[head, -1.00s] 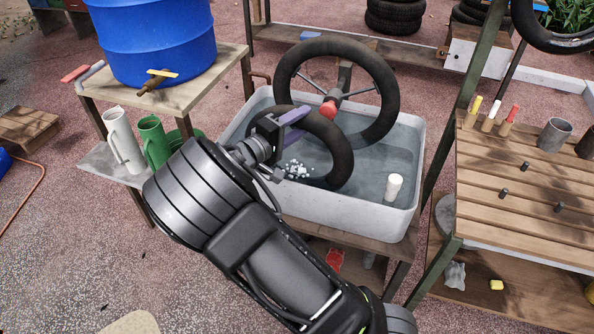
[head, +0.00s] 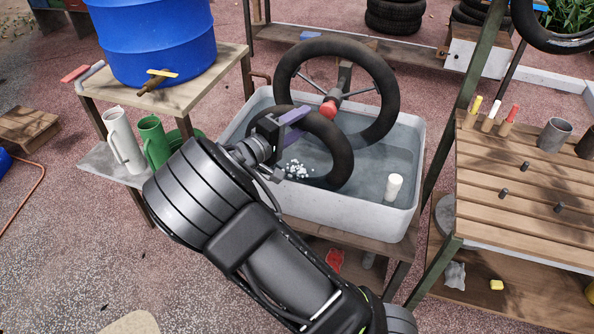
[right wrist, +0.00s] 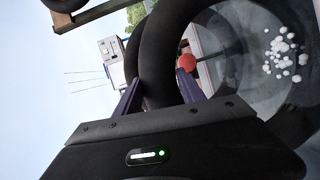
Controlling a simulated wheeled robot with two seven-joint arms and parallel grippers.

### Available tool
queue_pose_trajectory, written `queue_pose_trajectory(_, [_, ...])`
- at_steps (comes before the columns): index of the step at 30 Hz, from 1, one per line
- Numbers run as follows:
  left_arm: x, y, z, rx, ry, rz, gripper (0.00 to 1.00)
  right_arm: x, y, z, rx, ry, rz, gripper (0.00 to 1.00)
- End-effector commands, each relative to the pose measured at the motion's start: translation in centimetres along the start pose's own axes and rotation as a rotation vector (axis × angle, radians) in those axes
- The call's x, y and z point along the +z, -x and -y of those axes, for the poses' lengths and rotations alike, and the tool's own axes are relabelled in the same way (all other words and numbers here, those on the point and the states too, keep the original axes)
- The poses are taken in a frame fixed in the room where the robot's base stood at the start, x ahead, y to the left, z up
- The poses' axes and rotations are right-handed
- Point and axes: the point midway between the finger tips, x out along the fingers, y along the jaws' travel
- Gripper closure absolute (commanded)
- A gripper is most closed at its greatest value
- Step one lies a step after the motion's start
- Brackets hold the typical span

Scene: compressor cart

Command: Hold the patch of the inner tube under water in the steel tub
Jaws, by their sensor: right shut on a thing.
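The pale grey tub (head: 412,185) stands on a low wooden stand and holds water (head: 365,180). A black inner tube (head: 342,160) leans in it, its lower part in the water and its upper part above. My right gripper (head: 296,122) is shut on the tube's upper left part; the right wrist view shows the black tube (right wrist: 155,65) between its purple fingers. A cluster of white bubbles (head: 297,169) floats inside the ring, and the bubbles (right wrist: 284,55) show in the right wrist view too. I cannot make out the patch. My left gripper is not in view.
A larger black ring (head: 388,80) with spokes and a red hub (head: 328,109) rises behind the tube. A white cylinder (head: 393,187) stands at the tub's right. A blue barrel (head: 155,40) and jugs (head: 123,140) are left; a slatted bench (head: 530,190) is right.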

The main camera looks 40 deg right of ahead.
Motion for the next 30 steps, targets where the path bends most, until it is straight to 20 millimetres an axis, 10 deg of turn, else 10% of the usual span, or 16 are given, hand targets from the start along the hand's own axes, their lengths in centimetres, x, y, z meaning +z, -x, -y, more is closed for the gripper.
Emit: queue_pose_trajectory(30, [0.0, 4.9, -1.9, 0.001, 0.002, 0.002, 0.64, -0.6, 0.5, -7.2, 0.002, -0.001, 0.0, 0.89])
